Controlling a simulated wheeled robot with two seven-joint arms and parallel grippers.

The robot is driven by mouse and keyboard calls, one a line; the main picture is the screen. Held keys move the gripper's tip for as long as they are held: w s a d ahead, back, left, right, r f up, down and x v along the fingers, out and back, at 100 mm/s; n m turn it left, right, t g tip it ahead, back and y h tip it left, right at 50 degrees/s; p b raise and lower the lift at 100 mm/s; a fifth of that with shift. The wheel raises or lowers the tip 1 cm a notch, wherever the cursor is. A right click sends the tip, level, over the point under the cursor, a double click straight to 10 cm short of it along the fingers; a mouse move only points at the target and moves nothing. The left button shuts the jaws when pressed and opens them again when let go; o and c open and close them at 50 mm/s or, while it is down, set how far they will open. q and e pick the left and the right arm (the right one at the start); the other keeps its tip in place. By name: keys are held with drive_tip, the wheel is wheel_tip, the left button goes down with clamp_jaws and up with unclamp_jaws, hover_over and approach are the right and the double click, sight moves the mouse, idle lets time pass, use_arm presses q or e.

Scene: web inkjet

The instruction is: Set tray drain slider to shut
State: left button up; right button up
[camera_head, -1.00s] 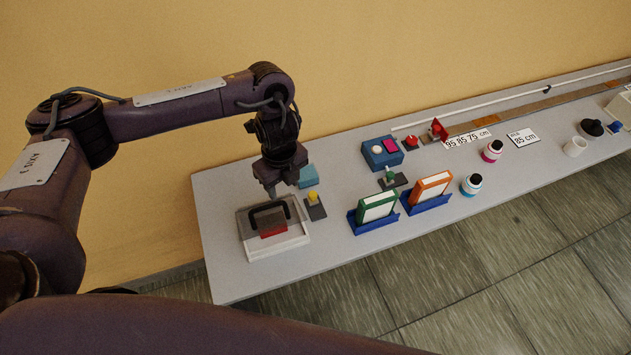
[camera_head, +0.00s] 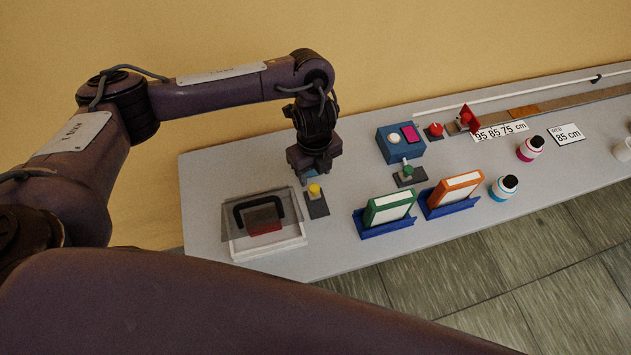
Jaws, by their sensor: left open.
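A yellow knob (camera_head: 314,189) stands on a small dark plate (camera_head: 318,208) on the bench, just right of the clear-lidded tray (camera_head: 270,245). A green knob (camera_head: 407,170) stands on a similar dark plate further right. No label shows which one is the tray drain slider. My left gripper (camera_head: 312,177) points down just behind the yellow knob. It is open, and its fingertips are hard to make out. I cannot tell whether it touches the knob. My right gripper is out of view.
The tray has a black handle (camera_head: 258,203) and a red block inside. Green (camera_head: 390,208) and orange (camera_head: 455,190) cartridges in blue holders stand to the right, with a blue box (camera_head: 400,146) behind.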

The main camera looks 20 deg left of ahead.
sight(314, 187)
use_arm(q)
wheel_tip(314, 187, down, 6)
drive_tip(key=shift+r, duration=0.25)
drive_tip(key=shift+s, duration=0.1)
clamp_jaws()
